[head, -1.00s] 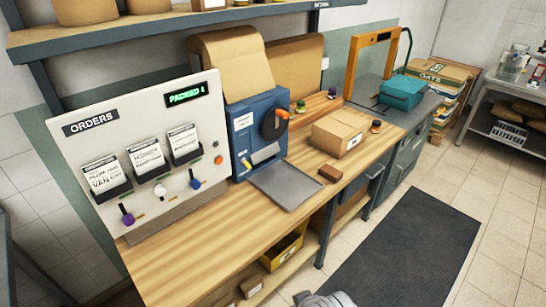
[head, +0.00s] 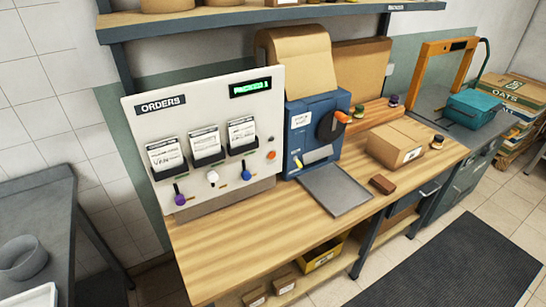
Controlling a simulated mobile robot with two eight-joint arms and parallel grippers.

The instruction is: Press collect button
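The white orders panel (head: 200,117) stands upright on the wooden workbench (head: 240,245). A round orange button (head: 271,155) sits near its right edge, with a smaller dark spot just above it. No label reading "collect" is legible. A green-lit display (head: 250,87) at the panel's upper right appears to read "PACKED 1". Below three order cards are levers with purple (head: 180,199), white (head: 212,176) and blue (head: 246,174) knobs. Neither of my grippers is in view.
A blue machine (head: 316,130) with a dark crank and grey tray (head: 335,190) stands right of the panel. A cardboard box (head: 398,145) and brown block (head: 382,184) lie further right. A grey table (head: 40,215) holding a bowl is at left.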

